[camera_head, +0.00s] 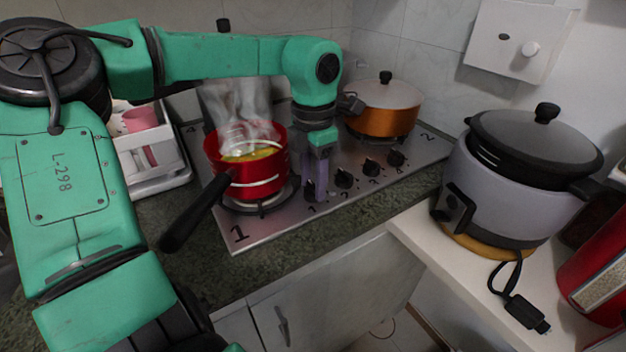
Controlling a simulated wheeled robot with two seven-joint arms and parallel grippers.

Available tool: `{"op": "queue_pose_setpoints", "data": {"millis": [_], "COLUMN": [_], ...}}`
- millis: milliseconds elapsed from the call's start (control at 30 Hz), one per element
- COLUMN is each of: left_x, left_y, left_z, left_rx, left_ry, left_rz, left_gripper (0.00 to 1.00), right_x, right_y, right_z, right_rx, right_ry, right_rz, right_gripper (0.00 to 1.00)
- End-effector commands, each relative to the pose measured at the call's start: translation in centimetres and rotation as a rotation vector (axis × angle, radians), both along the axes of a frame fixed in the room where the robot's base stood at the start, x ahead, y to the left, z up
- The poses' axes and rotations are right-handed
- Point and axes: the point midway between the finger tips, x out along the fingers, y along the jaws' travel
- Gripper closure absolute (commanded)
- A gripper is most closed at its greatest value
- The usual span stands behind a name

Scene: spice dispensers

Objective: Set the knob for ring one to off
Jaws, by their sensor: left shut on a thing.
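The steel stove top (270,228) carries a row of black knobs along its front right. The knob for ring one (309,190) is the leftmost, above a small "1" mark. My left gripper (312,182) points down over this knob and is shut on it. The fingers and the steep view hide much of the knob, so its pointer setting cannot be read. A red pot (233,182) with a black handle stands on the ring beside the large "1", with steam rising from it. My right gripper is not in view.
Other knobs (343,178) stand close to the right of my left gripper. The pot's handle (192,215) juts over the counter's front. A lidded copper pot (383,108) stands at the back right. A grey cooker (510,190) fills the right side shelf.

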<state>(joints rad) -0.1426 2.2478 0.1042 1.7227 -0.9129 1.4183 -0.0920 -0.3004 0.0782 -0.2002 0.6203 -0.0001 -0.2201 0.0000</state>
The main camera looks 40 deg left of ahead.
Motion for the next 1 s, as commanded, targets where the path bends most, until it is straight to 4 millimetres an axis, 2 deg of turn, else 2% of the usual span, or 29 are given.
{"op": "queue_pose_setpoints", "data": {"millis": [267,300,333,367,667,767,1000], "left_x": [0.3,0.3,0.3,0.3,0.1,0.1,0.1], "left_y": [0.1,0.1,0.1,0.1,0.0,0.0,0.0], "left_z": [0.4,0.4,0.4,0.3,0.2,0.3,0.3], "left_rx": [0.001,0.001,0.001,0.001,0.000,-0.001,-0.003], "left_ry": [-0.015,-0.015,-0.014,-0.013,-0.004,-0.003,-0.003], "left_rz": [0.004,0.004,0.004,0.003,-0.032,-0.146,-0.654], "left_gripper": [1.00,0.37,0.26,0.22,0.22,0.22,0.22], "right_x": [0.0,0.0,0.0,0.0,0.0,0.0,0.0], "right_y": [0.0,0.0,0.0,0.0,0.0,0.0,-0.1], "right_z": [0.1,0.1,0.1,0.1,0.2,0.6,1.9], "right_rx": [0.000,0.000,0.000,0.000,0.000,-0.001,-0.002], "right_ry": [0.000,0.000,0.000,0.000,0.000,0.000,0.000], "right_rz": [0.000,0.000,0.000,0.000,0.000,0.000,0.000], "right_gripper": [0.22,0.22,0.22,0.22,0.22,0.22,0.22]}}
